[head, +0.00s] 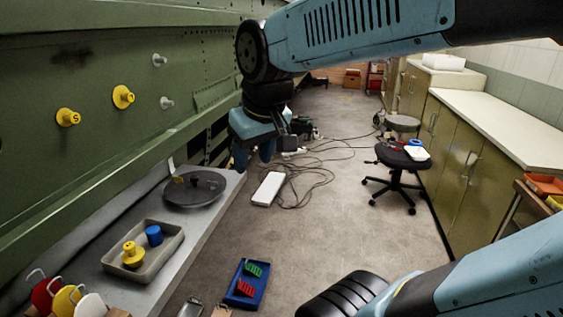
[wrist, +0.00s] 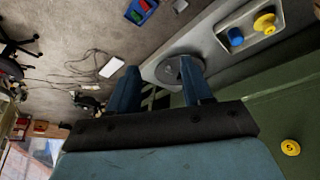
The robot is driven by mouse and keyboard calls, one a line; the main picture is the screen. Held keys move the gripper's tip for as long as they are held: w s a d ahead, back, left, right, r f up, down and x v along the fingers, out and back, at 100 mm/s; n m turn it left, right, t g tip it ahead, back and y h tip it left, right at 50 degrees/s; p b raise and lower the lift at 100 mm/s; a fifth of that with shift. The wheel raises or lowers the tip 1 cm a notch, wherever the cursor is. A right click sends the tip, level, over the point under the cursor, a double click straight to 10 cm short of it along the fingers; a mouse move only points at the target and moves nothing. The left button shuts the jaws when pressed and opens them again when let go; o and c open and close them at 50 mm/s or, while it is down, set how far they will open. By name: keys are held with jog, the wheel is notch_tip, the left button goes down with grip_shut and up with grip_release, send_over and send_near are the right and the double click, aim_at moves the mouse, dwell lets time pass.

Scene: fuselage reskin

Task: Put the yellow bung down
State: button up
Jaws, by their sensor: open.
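A yellow bung (head: 132,255) stands in a shallow grey tray (head: 172,262) on the bench, beside a blue cylinder (head: 153,235). In the wrist view the yellow bung (wrist: 265,23) and the blue cylinder (wrist: 235,37) sit in the tray at the upper right. Two more yellow bungs, one at left (head: 68,117) and one further right (head: 123,97), are in the green fuselage skin. My gripper (head: 254,158) hangs beyond the bench's far end, well away from the tray. In the wrist view its fingers (wrist: 161,85) are apart with nothing between them.
A dark round dish (head: 195,190) lies on the bench behind the tray. Red, yellow and white tags (head: 65,298) are at its near end. A blue tray (head: 246,284) with red and green pieces is on the floor. Cables and a black stool (head: 402,158) are further off.

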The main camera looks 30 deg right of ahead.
jog(key=s+d, duration=0.1)
jog(key=s+d+m, duration=0.1)
jog(key=s+d+m+t, duration=0.1)
jog(key=d, duration=0.1)
jog(key=shift+s+f, duration=0.35)
jog(key=shift+s, duration=0.05)
dwell(0.9)
